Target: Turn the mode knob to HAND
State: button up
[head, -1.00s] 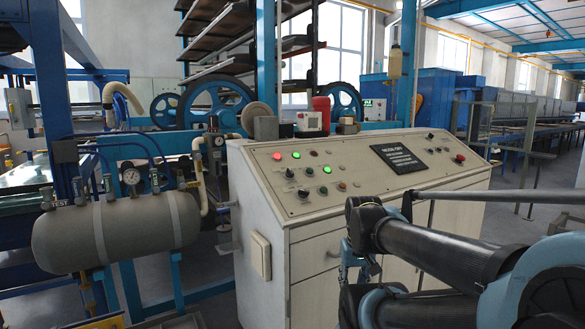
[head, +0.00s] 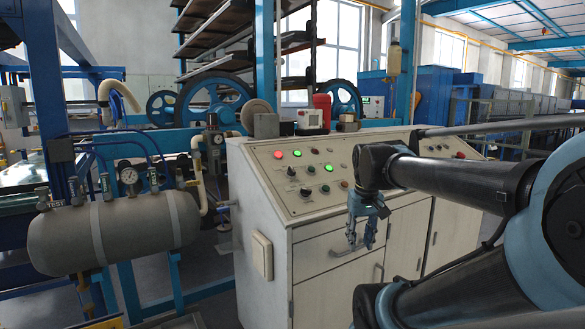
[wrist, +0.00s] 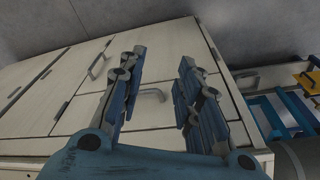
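The sloped control panel (head: 262,163) on the cream cabinet carries several small knobs, buttons and lit lamps. A dark knob (head: 305,193) sits near its lower front edge, and another dark knob (head: 290,172) is behind it. Their labels are too small to read, so I cannot tell which is the mode knob or where it points. My gripper (head: 361,246) hangs in front of the cabinet's front face, below and right of these knobs, touching none. In the wrist view my gripper (wrist: 161,60) has its fingers apart and empty, facing the cabinet doors; no knob shows there.
Green lamps (head: 325,189) and a red lamp (head: 278,155) are lit on the panel. My arm covers the panel's right part. A drawer handle (wrist: 152,94) lies beyond my fingers in the wrist view. A grey tank (head: 115,232) stands left of the cabinet.

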jog(key=w+a+r+n, duration=0.1)
jog(key=w+a+r, duration=0.2)
jog(key=w+r, duration=0.3)
jog(key=w+a+r+n+g, duration=0.1)
jog(key=w+a+r, duration=0.25)
jog(key=r, duration=0.45)
jog(key=w+a+r+n, duration=0.1)
jog(key=w+a+r, duration=0.1)
jog(key=w+r, duration=0.45)
jog(key=n, duration=0.2)
send_near(292, 168)
jog(key=shift+g, duration=0.4)
jog(key=f, duration=0.8)
jog(key=shift+w+a+f, duration=0.1)
jog(key=shift+w+f, duration=0.25)
jog(key=shift+w, duration=0.05)
grip_shut()
jog(key=shift+s, duration=0.1)
